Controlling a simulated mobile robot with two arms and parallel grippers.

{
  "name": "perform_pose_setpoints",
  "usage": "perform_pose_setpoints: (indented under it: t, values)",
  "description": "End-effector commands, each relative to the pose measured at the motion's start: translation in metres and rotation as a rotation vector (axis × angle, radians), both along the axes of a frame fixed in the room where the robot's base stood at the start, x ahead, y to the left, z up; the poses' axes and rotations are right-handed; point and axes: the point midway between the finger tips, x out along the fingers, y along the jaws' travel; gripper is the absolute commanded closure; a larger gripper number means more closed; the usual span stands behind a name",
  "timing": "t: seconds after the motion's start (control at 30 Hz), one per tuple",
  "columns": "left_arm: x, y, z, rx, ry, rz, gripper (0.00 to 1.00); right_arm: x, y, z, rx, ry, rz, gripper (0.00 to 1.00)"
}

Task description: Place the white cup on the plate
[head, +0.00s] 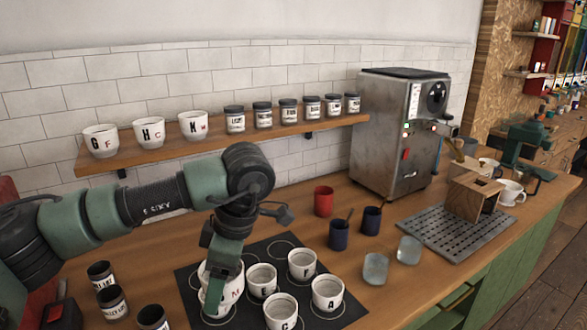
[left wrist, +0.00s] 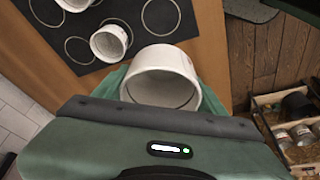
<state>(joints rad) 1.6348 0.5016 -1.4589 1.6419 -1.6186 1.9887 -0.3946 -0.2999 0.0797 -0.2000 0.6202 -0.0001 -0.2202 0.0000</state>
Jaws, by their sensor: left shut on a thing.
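My left gripper (head: 220,288) points down at the front left of a black plate (head: 190,283) marked with rings. It is shut on a white cup (head: 237,291) with a letter on its side, partly hidden behind the fingers. In the left wrist view the held white cup (left wrist: 160,88) shows its open rim, and it looks empty. Whether its base touches the plate cannot be told. Other white lettered cups stand on the plate: one cup (head: 262,279), another (head: 302,264), another (head: 327,292) and one at the front (head: 281,311). My right gripper is not in view.
A red cup (head: 323,201), dark blue cups (head: 339,235) and glasses (head: 375,268) stand right of the plate. Dark labelled jars (head: 112,302) stand at its left. A shelf (head: 225,143) above holds cups and jars. A metal machine (head: 398,130) and a grated tray (head: 450,236) are at the right.

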Motion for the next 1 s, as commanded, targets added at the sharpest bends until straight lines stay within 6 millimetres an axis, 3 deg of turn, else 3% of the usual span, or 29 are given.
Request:
perform_pose_setpoints:
  t: [0.3, 0.6, 0.8, 1.0]
  values:
    - [-0.032, 0.023, -0.030, -0.002, -0.002, -0.752, 0.79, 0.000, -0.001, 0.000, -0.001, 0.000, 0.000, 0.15]
    - [-0.071, 0.029, -0.044, -0.003, -0.003, -1.394, 0.79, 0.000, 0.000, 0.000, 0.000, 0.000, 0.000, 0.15]
    - [-0.086, 0.029, -0.047, -0.002, -0.002, -1.593, 0.79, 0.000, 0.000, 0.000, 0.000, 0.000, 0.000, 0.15]
    - [-0.088, 0.028, -0.047, -0.002, -0.001, -1.635, 0.79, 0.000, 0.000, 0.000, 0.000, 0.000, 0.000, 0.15]
